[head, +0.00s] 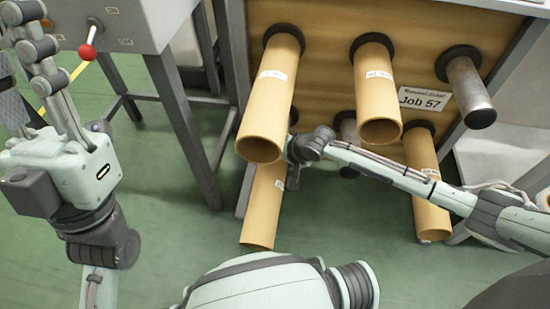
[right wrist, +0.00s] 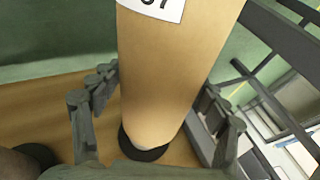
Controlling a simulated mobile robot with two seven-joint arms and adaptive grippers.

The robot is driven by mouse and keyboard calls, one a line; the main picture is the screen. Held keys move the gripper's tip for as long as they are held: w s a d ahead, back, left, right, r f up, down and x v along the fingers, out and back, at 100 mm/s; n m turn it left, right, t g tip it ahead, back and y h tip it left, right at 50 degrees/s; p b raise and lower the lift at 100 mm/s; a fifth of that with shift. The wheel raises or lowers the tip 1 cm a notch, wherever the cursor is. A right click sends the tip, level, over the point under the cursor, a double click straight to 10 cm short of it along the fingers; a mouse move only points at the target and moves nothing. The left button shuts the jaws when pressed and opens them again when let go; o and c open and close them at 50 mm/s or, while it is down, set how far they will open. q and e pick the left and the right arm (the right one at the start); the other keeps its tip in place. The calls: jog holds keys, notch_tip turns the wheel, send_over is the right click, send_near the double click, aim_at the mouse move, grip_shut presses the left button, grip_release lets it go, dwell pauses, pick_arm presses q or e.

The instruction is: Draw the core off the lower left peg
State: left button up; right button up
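The lower left core (head: 264,210) is a tan tube with a white label. It is on its peg on the wooden board, below the upper left core, which hides its upper part. My right gripper (head: 296,150) is beside it near the board end. In the right wrist view the core (right wrist: 165,75) runs between the two fingers (right wrist: 160,105), down to a black collar (right wrist: 143,147) at the board. The fingertips are close to both sides; I cannot tell whether they press on it. The peg is hidden inside the core.
The upper left core (head: 269,95) and upper middle core (head: 377,90) project above my right arm. A bare peg (head: 469,90) is at upper right; the lower right core (head: 427,190) is below. A grey machine (head: 130,22) with a red-knobbed lever (head: 87,52) stands left. Green floor is open in front.

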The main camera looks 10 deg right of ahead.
jog(key=c, duration=0.9)
jog(key=shift+o, duration=0.2)
jog(key=shift+r+p, duration=0.2)
jog(key=shift+p, duration=0.5)
jog(key=shift+w, duration=0.1)
